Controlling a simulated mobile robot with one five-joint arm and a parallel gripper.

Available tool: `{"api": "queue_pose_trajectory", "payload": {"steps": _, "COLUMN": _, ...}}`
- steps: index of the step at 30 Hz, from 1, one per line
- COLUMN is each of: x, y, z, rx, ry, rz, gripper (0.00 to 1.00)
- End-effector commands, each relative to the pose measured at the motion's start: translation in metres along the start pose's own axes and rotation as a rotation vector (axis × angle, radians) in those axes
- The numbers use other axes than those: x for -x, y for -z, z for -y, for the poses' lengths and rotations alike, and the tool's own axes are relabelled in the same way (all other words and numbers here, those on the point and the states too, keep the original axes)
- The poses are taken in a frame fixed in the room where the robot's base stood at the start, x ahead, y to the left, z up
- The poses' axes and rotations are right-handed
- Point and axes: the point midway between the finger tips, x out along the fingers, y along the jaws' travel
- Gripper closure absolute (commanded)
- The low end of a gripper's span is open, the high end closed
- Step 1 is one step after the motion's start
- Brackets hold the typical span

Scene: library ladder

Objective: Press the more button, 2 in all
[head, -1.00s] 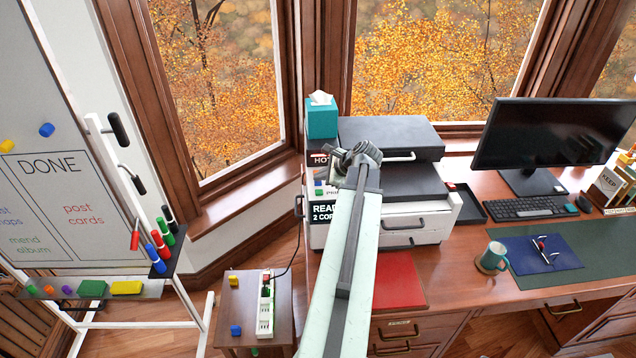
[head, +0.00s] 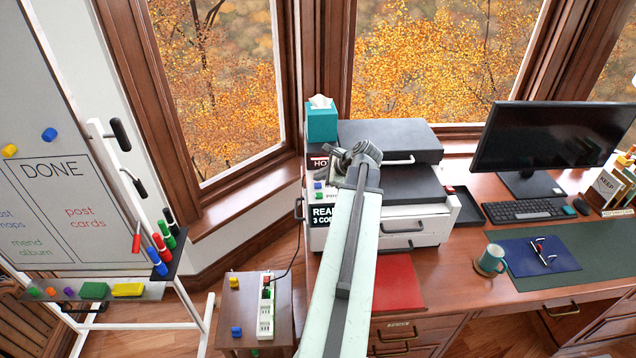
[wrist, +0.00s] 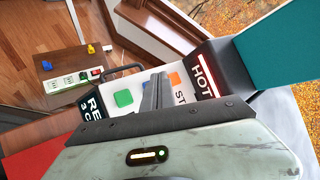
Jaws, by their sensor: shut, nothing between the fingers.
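The printer (head: 424,225) stands on the desk, its control panel on the left side. Its dark display (head: 323,214) reads READY and 3 COPIES, cut off by my arm. In the wrist view the panel (wrist: 140,84) carries a green button (wrist: 123,98) and an orange button (wrist: 174,79) beside lettering that starts "ST". I cannot read a "more" label. My gripper (wrist: 157,80) is shut and empty, over the panel between the green and orange buttons. Its fingers hide part of the panel, and I cannot tell whether they touch it.
A HOT sign (wrist: 204,77) glows beside the panel. A teal tissue box (head: 321,123) stands behind it. A side table (head: 228,300) with a power strip (head: 266,308) is at left, near a whiteboard (head: 60,200). A red folder (head: 398,284) lies before the printer.

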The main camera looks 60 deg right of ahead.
Motion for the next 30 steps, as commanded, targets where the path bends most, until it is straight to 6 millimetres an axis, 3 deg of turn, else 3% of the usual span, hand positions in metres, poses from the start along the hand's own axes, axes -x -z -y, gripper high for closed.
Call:
{"api": "queue_pose_trajectory", "payload": {"steps": 8, "x": 0.001, "y": -0.001, "z": 0.001, "rx": 0.000, "ry": 0.000, "rz": 0.000, "gripper": 1.00}}
{"api": "queue_pose_trajectory", "payload": {"steps": 23, "x": 0.035, "y": -0.026, "z": 0.026, "rx": 0.000, "ry": 0.000, "rz": 0.000, "gripper": 1.00}}
{"api": "queue_pose_trajectory", "payload": {"steps": 30, "x": 0.034, "y": -0.025, "z": 0.025, "rx": 0.000, "ry": 0.000, "rz": 0.001, "gripper": 1.00}}
